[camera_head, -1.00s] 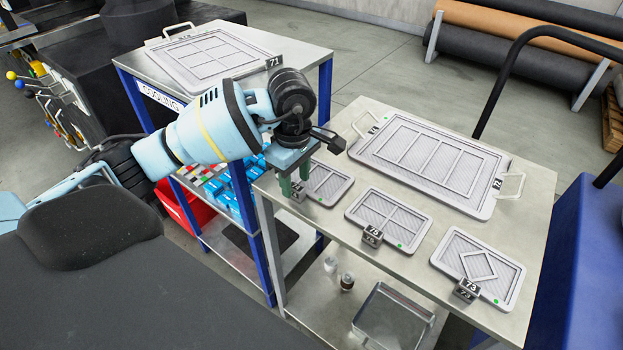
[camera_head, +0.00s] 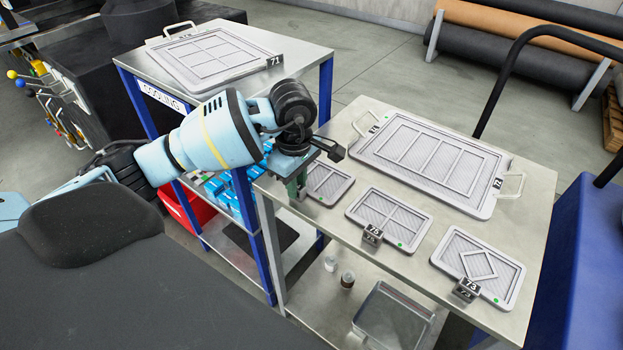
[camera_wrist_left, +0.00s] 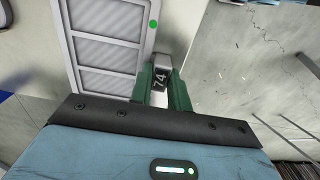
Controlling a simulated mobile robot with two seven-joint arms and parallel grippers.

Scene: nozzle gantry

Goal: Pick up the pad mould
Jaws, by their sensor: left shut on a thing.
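The small grey pad mould marked 74 (camera_head: 331,184) lies flat at the left end of the right-hand steel table. It has a ribbed face and a green dot. My left gripper (camera_head: 297,190) points down at its near left edge, with green fingers shut on its numbered tab. In the left wrist view the 74 tab (camera_wrist_left: 160,78) sits between the two fingers (camera_wrist_left: 163,92), and the mould (camera_wrist_left: 108,48) extends beyond. The mould appears to rest on the table. The fingers partly hide the tab in the head view. My right gripper is not in view.
Mould 75 (camera_head: 390,217) and mould 73 (camera_head: 478,267) lie to the right on the steel table (camera_head: 345,232). The large tray mould 72 (camera_head: 430,165) lies behind them. Another table holds large mould 71 (camera_head: 212,58). A metal tray (camera_head: 393,318) is on the lower shelf.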

